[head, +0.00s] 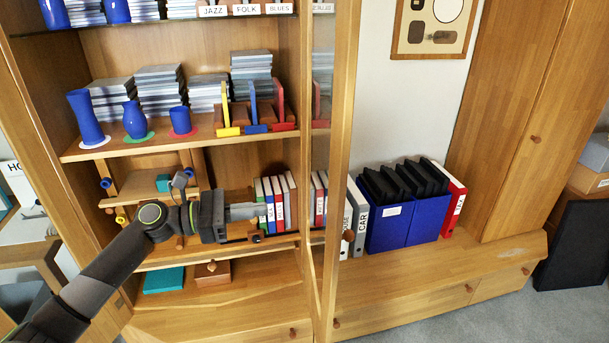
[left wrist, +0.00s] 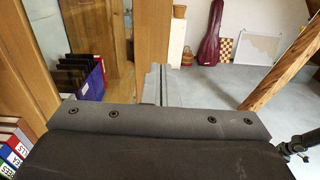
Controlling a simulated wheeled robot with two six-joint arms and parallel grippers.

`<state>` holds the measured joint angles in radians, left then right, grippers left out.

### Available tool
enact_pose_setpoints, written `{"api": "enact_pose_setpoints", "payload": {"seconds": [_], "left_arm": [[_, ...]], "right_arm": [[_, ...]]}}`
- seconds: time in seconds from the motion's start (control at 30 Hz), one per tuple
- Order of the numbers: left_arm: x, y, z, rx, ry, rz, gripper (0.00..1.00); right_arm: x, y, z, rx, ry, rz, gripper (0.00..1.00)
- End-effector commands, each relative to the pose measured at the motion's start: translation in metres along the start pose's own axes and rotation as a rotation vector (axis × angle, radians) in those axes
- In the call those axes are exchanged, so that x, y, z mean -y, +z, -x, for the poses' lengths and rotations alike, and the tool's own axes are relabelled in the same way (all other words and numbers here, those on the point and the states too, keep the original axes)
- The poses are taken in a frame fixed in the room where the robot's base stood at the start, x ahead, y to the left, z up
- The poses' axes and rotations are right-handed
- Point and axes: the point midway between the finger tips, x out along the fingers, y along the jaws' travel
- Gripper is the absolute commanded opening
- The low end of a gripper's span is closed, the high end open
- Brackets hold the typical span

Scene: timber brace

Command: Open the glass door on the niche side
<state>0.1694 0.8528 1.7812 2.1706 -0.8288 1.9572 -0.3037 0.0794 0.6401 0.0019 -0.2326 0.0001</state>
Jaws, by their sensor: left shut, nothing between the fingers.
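The glass door (head: 338,150) on the niche side stands swung out from the cabinet, seen nearly edge-on in the head view. Its glass mirrors or shows the shelf items. Its small round knob (head: 348,235) is on the side facing the niche. My left gripper (head: 262,210) is shut and empty, in front of the shelves on the cabinet side of the door, pointing right. A gap shows between fingertips and door in the picture; the depth is hard to tell. In the left wrist view the shut fingers (left wrist: 158,82) are near the wooden door frame (left wrist: 151,45). My right gripper is not in view.
Open shelves hold CD stacks (head: 160,88), blue vases (head: 136,120) and books (head: 276,200). The niche holds blue file boxes (head: 390,222) on a wooden ledge (head: 420,268). The left wrist view shows open grey floor (left wrist: 215,82) and a slanted timber (left wrist: 285,70) at right.

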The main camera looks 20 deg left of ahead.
Motion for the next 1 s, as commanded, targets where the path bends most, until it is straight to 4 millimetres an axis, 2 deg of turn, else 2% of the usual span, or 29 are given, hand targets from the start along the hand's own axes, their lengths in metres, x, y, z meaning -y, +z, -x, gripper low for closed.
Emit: {"api": "enact_pose_setpoints", "payload": {"seconds": [0.03, 0.27, 1.0], "left_arm": [[0.000, 0.007, 0.001, 0.003, -0.006, 0.018, 0.00], [0.001, 0.009, -0.014, 0.011, -0.012, 0.034, 0.00], [0.002, 0.010, -0.124, 0.008, -0.010, 0.033, 0.00]], "right_arm": [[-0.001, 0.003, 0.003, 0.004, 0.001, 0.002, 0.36], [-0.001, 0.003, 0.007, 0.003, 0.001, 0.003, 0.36], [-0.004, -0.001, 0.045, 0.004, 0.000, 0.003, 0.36]]}}
